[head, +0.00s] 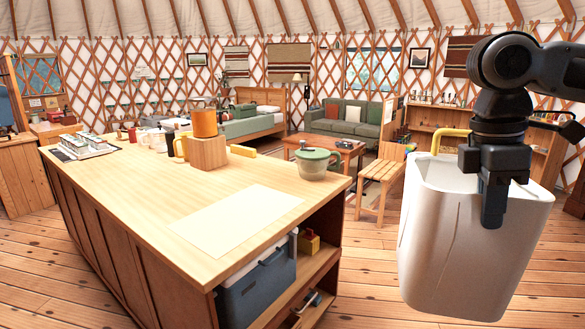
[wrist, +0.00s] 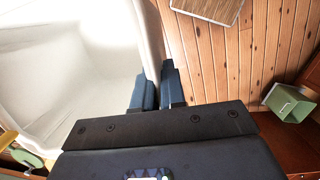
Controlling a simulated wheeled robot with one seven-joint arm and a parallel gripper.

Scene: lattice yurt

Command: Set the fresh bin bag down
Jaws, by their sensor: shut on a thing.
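The bin bag (head: 440,250) is white, open-topped and tapered, with a yellow loop at its far rim. It hangs upright at the right of the head view, right of the counter. My gripper (head: 492,208) is over its near right side, shut on the rim. In the wrist view my gripper (wrist: 157,92) has its two dark blue fingers either side of the wall of the bag (wrist: 65,60), whose pale interior looks empty. A blank pale sheet (head: 238,220) lies flat on the near part of the wooden counter (head: 130,205). The bag's underside is hidden.
A green-lidded glass pot (head: 318,168) stands on the counter near its right edge. A wooden block (head: 207,152) and mugs stand farther back. A blue cooler (head: 258,292) is on the shelf below. A wooden stool (head: 380,178) stands behind the bag. A green bin (wrist: 288,103) is on the right.

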